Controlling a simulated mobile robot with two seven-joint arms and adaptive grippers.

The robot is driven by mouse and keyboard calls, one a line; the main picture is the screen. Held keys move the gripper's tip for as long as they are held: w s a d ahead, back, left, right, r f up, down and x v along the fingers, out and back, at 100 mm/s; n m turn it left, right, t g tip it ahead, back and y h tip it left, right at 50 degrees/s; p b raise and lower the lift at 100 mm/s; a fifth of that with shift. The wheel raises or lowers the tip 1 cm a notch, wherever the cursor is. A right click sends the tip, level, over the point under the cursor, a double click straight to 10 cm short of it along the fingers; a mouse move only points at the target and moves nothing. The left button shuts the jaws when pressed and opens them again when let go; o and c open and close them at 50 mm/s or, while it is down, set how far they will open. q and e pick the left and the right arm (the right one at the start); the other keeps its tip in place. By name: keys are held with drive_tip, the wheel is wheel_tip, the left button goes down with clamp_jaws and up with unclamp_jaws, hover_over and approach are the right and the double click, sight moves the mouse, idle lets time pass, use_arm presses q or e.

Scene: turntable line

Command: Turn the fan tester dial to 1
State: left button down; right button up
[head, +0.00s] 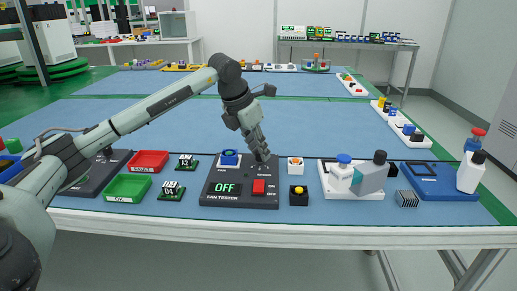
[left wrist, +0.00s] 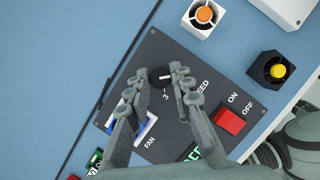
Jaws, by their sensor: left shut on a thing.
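The fan tester (head: 238,202) is a dark grey box on the blue bench; its display (head: 224,188) reads OFF. In the left wrist view its speed dial (left wrist: 160,77) is a round black knob with a white mark. A "3" shows beside it; other numbers are hidden, and I cannot tell which setting the mark points to. My left gripper (head: 262,157) reaches down over the panel and is shut on the dial, with its fingertips (left wrist: 156,77) on either side of it. The red ON/OFF switch (left wrist: 229,121) is beside the gripper. My right gripper is not in view.
A blue fan (head: 229,158) sits on the tester's panel. Green (head: 128,187) and red (head: 148,160) trays are to its left. An orange-button box (head: 295,164) and a yellow-button box (head: 298,195) stand close on its right. The bench behind is mostly clear.

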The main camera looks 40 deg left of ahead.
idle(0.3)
use_arm(q)
drive_tip(key=c, duration=1.3)
unclamp_jaws()
drive_tip(key=v, duration=1.2)
drive_tip(key=shift+s, duration=0.1)
